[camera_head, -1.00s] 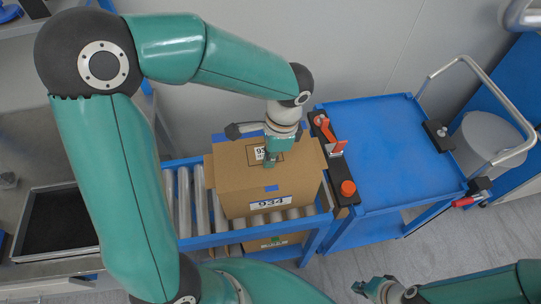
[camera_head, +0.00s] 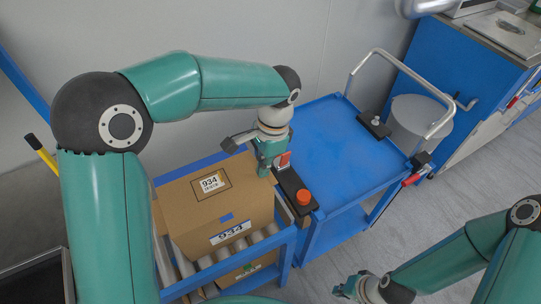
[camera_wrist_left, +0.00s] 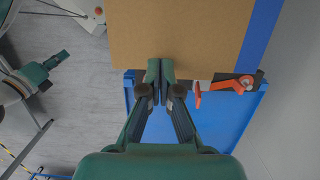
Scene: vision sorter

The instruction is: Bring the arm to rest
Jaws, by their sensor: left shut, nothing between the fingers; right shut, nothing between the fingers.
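My left gripper (camera_head: 263,172) is shut and empty. It hangs at the right edge of the cardboard box, beside the blue cart. In the left wrist view the shut fingertips (camera_wrist_left: 160,68) overlap the box's edge; I cannot tell whether they touch it. The cardboard box (camera_head: 176,206), labelled 934, sits on the roller conveyor and also fills the top of the left wrist view (camera_wrist_left: 180,30). My right gripper (camera_head: 350,288) is shut and empty, low over the floor at the bottom of the head view.
The blue cart (camera_head: 330,145) stands right of the conveyor (camera_head: 245,250), its top mostly clear. A black bar with an orange knob (camera_head: 303,197) and a red-orange handle (camera_wrist_left: 235,84) lies between them. Another box (camera_head: 245,272) sits below the rollers. A grey cylinder (camera_head: 415,120) stands behind the cart.

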